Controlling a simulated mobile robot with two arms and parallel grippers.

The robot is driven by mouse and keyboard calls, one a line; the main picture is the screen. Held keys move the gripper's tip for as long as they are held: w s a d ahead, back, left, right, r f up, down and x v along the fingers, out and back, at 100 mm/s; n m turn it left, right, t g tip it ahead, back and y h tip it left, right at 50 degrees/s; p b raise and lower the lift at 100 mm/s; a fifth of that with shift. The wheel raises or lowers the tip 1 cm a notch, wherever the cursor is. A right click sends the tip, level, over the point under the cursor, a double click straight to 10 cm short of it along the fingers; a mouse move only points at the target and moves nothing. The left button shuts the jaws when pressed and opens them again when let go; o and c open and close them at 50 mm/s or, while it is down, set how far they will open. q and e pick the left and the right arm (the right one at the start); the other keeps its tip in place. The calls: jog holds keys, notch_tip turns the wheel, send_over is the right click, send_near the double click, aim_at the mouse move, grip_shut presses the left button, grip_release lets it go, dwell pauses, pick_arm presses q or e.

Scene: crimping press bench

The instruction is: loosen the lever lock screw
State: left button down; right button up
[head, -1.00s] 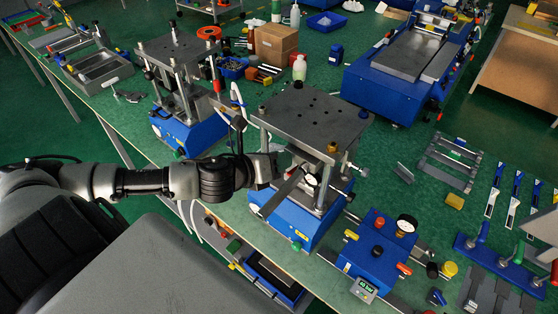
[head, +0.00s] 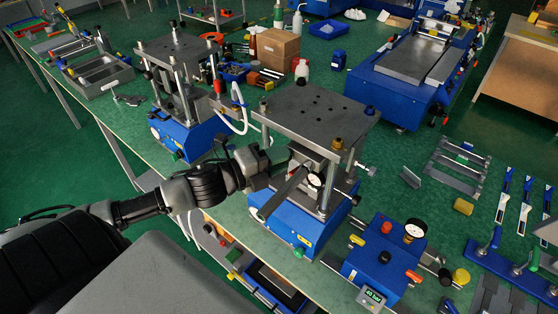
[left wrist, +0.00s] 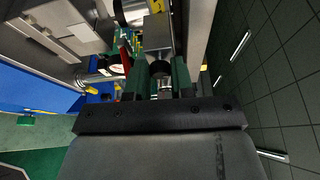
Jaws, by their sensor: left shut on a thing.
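The blue press (head: 315,115) with a grey top plate stands at the bench's near edge. Its dark flat lever (head: 282,196) slants down to the left at the press front. My left gripper (head: 285,165) is at the left side of the press, under the top plate. In the left wrist view its two green fingers (left wrist: 159,78) stand either side of a dark round knob, which looks like the lever lock screw (left wrist: 160,69), and are shut on it. The screw cannot be made out in the head view, where the gripper covers that area. My right gripper is not in view.
A second press (head: 180,90) stands to the left. A blue control box (head: 383,262) with a gauge sits right of the near press. The press posts and top plate closely surround my left gripper.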

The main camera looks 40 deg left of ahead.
pick_arm(q)
jog(key=n+t, duration=0.1)
jog(key=n, duration=0.3)
jog(key=n+t+y, duration=0.1)
jog(key=n+t, duration=0.1)
jog(key=n, duration=0.3)
jog(key=f+n+t+b, duration=0.1)
jog(key=n+t, duration=0.1)
jog(key=n, duration=0.3)
jog(key=shift+d+y, duration=0.25)
jog(key=shift+y, duration=0.05)
jog(key=c, duration=1.2)
grip_release()
jog(key=shift+c, duration=0.2)
